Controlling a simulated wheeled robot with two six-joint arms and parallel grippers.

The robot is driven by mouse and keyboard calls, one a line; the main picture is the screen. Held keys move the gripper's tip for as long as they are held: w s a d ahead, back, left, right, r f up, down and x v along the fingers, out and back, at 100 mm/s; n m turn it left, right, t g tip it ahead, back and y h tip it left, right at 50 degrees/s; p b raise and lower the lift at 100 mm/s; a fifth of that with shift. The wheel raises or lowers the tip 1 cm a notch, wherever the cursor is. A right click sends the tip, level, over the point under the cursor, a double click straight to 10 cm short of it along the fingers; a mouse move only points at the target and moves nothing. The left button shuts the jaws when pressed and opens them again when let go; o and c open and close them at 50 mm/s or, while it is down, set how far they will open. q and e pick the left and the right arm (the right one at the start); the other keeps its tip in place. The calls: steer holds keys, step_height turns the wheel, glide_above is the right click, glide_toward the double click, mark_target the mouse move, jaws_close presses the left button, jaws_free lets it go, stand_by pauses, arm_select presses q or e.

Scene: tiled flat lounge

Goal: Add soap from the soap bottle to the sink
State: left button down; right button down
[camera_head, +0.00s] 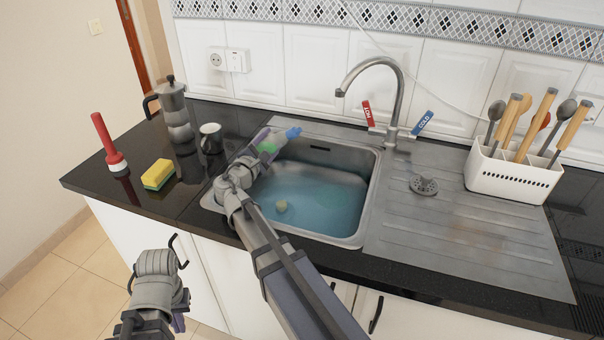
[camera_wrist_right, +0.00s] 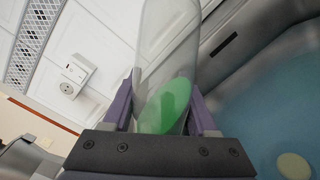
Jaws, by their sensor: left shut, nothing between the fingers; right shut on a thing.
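The soap bottle (camera_head: 270,146) is clear with green soap inside and a blue top. It is held tilted, almost lying, above the left back part of the sink (camera_head: 370,205), its blue top pointing right. My right gripper (camera_wrist_right: 163,112) is shut on the bottle; the right wrist view shows the clear bottle (camera_wrist_right: 168,50) between its purple fingers. The sink holds bluish water, with a small pale yellowish round thing (camera_head: 282,206) in it. My left gripper (camera_head: 180,321) is shut and empty, low in front of the counter at the left; the wrist partly hides it.
A moka pot (camera_head: 175,115), dark mug (camera_head: 211,138), yellow sponge (camera_head: 158,174) and red-handled brush (camera_head: 107,140) stand left of the sink. The tap (camera_head: 397,95) rises behind it. The drainboard (camera_head: 465,225) holds a strainer (camera_head: 424,186); a white utensil holder (camera_head: 510,176) stands behind.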

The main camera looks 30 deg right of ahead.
steer(key=shift+w+a+m, duration=0.1)
steer(key=shift+w+m, duration=0.05)
steer(key=shift+m, duration=0.15)
stand_by(0.4)
steer(key=shift+w+a+r+m+p, duration=0.15)
steer(key=shift+w+r+m+p, duration=0.05)
steer(key=shift+r+m+p, duration=0.25)
steer(key=shift+w+a+r+m+p, duration=0.2)
steer(key=shift+r+m+p, duration=0.15)
steer(key=shift+r+p, duration=0.15)
stand_by(1.5)
steer(key=shift+w+a+f+m+b, duration=0.2)
steer(key=shift+f+m+b, duration=0.35)
steer(key=shift+m, duration=0.3)
steer(key=shift+w+a+f+m+b, duration=0.1)
steer(key=shift+w+f+m+b, duration=0.1)
steer(key=shift+f+m+b, duration=0.5)
stand_by(3.3)
